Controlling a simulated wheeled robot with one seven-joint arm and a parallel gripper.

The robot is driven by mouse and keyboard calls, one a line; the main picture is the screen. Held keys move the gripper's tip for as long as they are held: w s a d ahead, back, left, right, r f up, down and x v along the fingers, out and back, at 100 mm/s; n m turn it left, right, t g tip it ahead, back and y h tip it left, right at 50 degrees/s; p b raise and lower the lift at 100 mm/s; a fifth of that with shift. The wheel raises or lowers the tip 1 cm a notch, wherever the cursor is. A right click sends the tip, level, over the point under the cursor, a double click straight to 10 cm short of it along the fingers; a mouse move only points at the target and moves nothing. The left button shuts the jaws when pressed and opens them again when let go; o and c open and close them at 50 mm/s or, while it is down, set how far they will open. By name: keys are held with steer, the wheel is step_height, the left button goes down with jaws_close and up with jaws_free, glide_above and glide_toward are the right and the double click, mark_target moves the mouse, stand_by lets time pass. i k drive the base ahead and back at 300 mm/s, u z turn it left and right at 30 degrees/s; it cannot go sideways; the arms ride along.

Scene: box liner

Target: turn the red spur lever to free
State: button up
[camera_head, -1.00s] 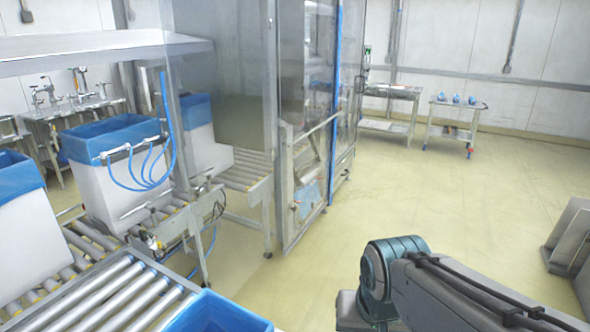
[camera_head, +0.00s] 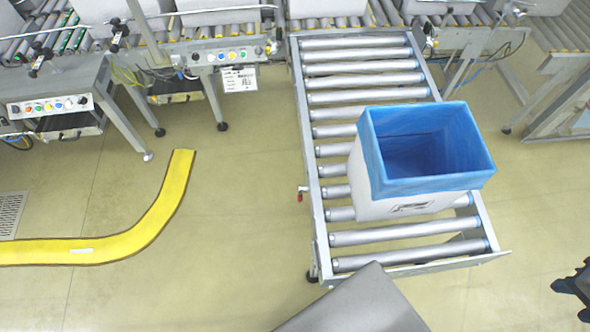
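A small red lever (camera_head: 301,192) sticks out from the left side rail of the roller spur (camera_head: 306,125), about halfway down its length. It hangs beside the rail, and its exact setting is too small to read. A dark toothed part at the right edge looks like my gripper (camera_head: 574,289). It is cut off by the frame, so its opening cannot be judged. It is well to the right of the spur, far from the lever and not touching anything visible.
A white box with a blue liner (camera_head: 425,150) stands on the spur's rollers. A yellow curved floor strip (camera_head: 130,240) lies at left. Benches with button panels (camera_head: 50,106) and a conveyor line run along the back. Floor left of the lever is clear.

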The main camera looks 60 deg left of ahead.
mark_target(301, 189)
steer(key=k, duration=0.25)
steer(key=u, duration=3.45)
steer(key=k, duration=1)
steer(key=z, duration=0.95)
steer(key=i, duration=1)
steer(key=k, duration=1)
